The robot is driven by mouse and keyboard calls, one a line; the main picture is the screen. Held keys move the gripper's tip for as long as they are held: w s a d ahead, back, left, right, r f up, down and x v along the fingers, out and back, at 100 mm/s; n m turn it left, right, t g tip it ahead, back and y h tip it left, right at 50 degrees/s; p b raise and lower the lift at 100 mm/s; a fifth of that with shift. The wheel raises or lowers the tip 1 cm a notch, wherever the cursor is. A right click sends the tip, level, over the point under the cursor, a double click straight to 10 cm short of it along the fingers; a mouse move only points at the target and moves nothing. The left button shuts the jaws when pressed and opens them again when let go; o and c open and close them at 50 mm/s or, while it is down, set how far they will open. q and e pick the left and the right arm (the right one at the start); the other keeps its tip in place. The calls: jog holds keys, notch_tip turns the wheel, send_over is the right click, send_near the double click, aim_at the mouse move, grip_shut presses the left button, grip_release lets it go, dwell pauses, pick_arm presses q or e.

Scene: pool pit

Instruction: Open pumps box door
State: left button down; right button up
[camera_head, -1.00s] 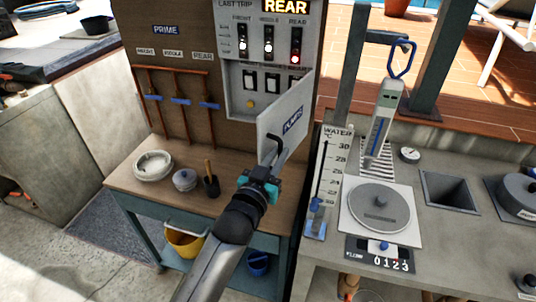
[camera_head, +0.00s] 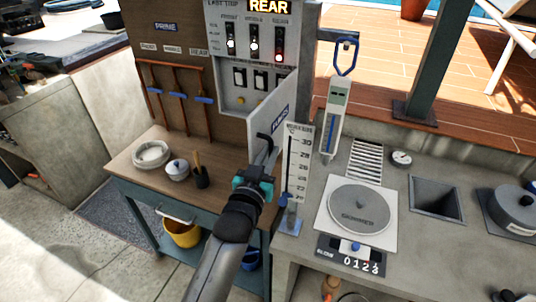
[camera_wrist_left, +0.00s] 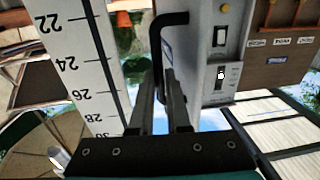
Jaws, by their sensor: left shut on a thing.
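The pumps box door (camera_head: 272,118) is a pale grey panel with a blue PUMPS label. It stands swung out from the control box (camera_head: 243,80), hinged on its right side, with the switches beside it exposed. Its black bar handle (camera_head: 268,138) sticks out from the front face. My left gripper (camera_head: 264,162) is shut on the lower part of this handle. In the left wrist view, the fingers (camera_wrist_left: 161,105) close around the black handle (camera_wrist_left: 160,45), with part of the door behind. My right gripper is not in view.
A workbench (camera_head: 135,183) with a white coil, a pot and a dark cup lies left. A grey counter (camera_head: 300,255) with a round lid (camera_head: 359,208) and a square basin (camera_head: 437,195) lies right.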

pick_arm(q)
jog(key=shift+w+r, duration=0.1)
jog(key=shift+r, duration=0.3)
jog(key=c, duration=1.2)
grip_release()
jog(key=shift+c, duration=0.2)
jog(key=o, duration=0.3)
jog(key=shift+w+d+f, duration=0.1)
jog(key=shift+w+f, duration=0.05)
jog(key=shift+f, duration=0.1)
jog(key=shift+o, duration=0.3)
jog(key=shift+s+f, duration=0.15)
jog(key=shift+s, duration=0.05)
jog(key=v, duration=1.5)
